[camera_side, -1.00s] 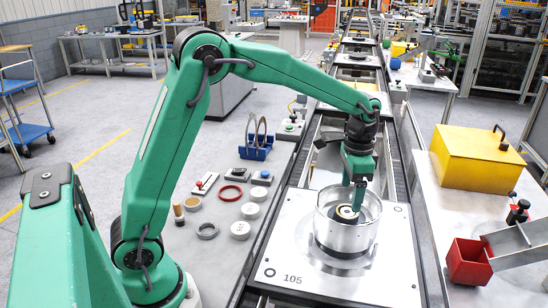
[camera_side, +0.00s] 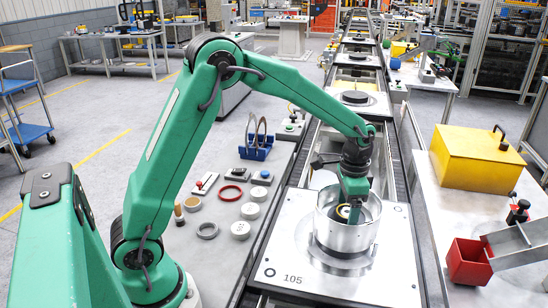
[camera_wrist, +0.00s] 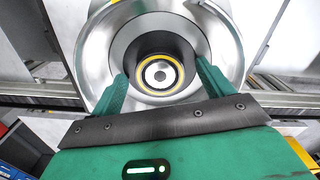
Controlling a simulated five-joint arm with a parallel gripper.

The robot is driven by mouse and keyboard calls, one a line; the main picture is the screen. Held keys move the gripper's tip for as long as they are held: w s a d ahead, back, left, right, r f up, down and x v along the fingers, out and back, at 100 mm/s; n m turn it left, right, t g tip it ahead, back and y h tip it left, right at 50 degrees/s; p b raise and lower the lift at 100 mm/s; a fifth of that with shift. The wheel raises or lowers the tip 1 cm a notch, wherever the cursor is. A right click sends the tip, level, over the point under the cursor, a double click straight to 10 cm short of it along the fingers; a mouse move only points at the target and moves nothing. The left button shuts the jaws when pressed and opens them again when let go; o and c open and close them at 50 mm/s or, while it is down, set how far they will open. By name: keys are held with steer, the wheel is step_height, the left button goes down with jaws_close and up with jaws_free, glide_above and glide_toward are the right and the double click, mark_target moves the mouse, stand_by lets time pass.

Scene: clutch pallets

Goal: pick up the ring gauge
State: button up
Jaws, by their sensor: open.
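Several rings could match the name ring gauge, and I cannot tell which it is. A plain grey metal ring (camera_side: 207,230) lies flat on the grey side table. Two thin, larger rings (camera_side: 262,131) stand upright in a blue holder (camera_side: 256,153) farther back. My gripper (camera_side: 353,215) is away from these, pointing down into a silver clutch drum (camera_side: 332,238) on the pallet. In the wrist view my open fingers (camera_wrist: 162,70) sit either side of a dark hub with a yellow ring (camera_wrist: 178,78) at the drum's middle. Nothing shows between the fingers except this hub below.
The pallet (camera_side: 288,278) marked 105 sits on the conveyor. A yellow box (camera_side: 476,158) and red bin (camera_side: 469,262) stand at right.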

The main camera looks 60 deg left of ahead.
steer(key=c, duration=1.2)
steer(key=shift+o, duration=0.2)
steer(key=shift+r, duration=0.2)
steer(key=shift+r, duration=0.5)
steer(key=r, duration=0.3)
steer(key=shift+s+d+r, duration=0.15)
steer(key=shift+d, duration=0.1)
steer(key=s+d+r, duration=0.6)
steer(key=d, duration=0.3)
steer(key=shift+s+r, duration=0.25)
steer(key=shift+s, duration=0.05)
